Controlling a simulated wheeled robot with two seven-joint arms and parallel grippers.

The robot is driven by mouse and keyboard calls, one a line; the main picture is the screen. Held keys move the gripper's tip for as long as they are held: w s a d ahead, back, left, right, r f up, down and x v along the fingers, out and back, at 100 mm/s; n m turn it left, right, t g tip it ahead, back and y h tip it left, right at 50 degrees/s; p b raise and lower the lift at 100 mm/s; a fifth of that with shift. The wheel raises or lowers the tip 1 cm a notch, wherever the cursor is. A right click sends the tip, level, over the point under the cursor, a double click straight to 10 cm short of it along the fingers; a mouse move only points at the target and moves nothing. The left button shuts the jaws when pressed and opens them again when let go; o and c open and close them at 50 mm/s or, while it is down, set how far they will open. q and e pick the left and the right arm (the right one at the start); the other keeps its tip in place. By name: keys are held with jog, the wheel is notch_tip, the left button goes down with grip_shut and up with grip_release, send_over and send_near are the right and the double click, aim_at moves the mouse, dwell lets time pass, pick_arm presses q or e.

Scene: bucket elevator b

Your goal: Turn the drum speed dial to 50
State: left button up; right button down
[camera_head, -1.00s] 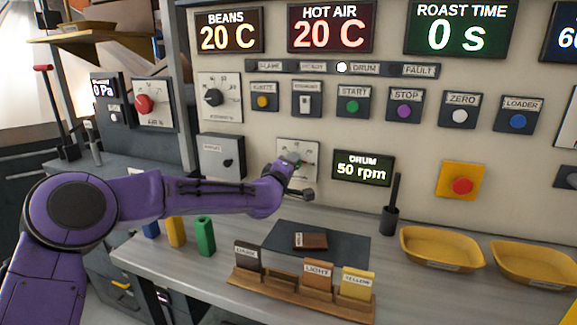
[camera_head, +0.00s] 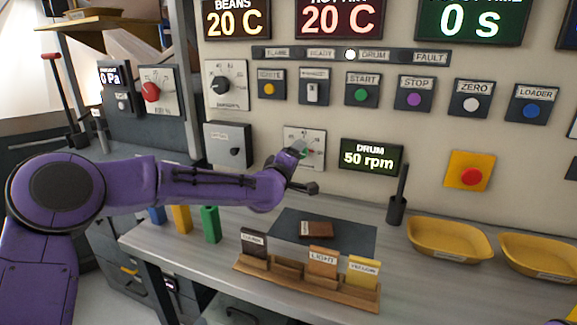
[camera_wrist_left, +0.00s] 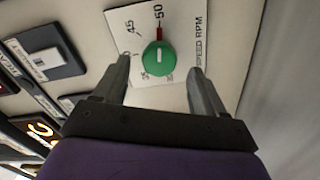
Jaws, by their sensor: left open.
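The drum speed dial is a green round knob (camera_wrist_left: 157,64) on a white scale plate (camera_head: 313,137) marked SPEED RPM. In the left wrist view a red mark stands on the plate at the 50, and the knob's white line points towards it. My left gripper (camera_wrist_left: 160,68) is open, its fingers on either side of the knob in that view, apparently clear of it. In the head view my left gripper (camera_head: 302,170) is just in front of the dial and partly hides it. The drum display (camera_head: 371,156) reads 50 rpm. My right gripper is not in view.
Below are a wooden card rack (camera_head: 305,283), a dark upright tool (camera_head: 398,200) and yellow trays (camera_head: 450,240) on the counter.

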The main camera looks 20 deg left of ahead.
pick_arm(q)
jog(key=s+b, duration=0.1)
jog(key=s, duration=0.7)
jog(key=shift+a, duration=0.1)
